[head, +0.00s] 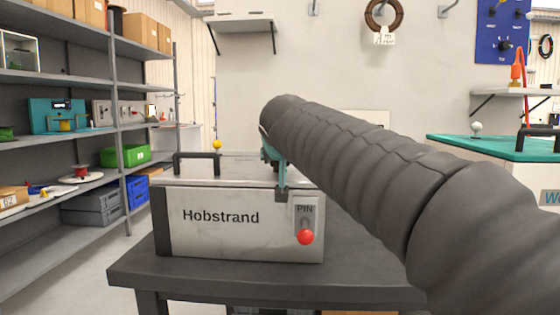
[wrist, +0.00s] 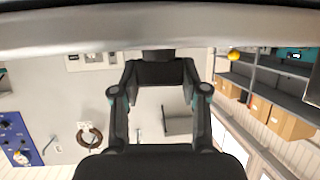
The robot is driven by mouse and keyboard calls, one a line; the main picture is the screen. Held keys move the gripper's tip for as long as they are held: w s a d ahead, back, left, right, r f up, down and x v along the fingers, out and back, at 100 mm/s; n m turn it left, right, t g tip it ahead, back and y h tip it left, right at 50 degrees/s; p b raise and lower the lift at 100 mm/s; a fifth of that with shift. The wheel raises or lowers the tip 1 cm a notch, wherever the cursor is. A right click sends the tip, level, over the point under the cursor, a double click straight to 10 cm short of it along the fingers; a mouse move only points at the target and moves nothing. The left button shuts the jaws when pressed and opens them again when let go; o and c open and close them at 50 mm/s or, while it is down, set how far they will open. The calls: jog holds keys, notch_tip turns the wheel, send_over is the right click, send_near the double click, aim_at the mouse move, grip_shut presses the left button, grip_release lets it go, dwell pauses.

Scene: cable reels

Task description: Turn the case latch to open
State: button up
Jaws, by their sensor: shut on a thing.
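A pale grey case (head: 225,215) marked "Hobstrand" stands on a dark table in the head view. On its front right, under a "PIN" label, is a red ball knob (head: 306,237). A dark grey case latch (head: 282,194) sits at the top front edge, just left of the label. My gripper (head: 279,172) is above it at the lid edge, mostly hidden by my arm. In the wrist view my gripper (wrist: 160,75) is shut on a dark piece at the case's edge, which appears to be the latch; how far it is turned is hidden.
The lid carries a black handle (head: 197,160) and a yellow ball (head: 217,145). The dark table (head: 230,272) is bare in front of the case. Shelves (head: 80,130) stand at left, a green-topped bench (head: 480,150) at right. My arm blocks the right middle.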

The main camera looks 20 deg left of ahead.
jog(key=shift+m+h+b, duration=0.65)
jog(key=shift+m+h, duration=0.15)
jog(key=shift+h, duration=0.1)
jog(key=o, duration=1.2)
jog(key=shift+c, duration=0.2)
jog(key=v, duration=1.2)
jog(key=shift+f, duration=0.3)
jog(key=shift+s, duration=0.1)
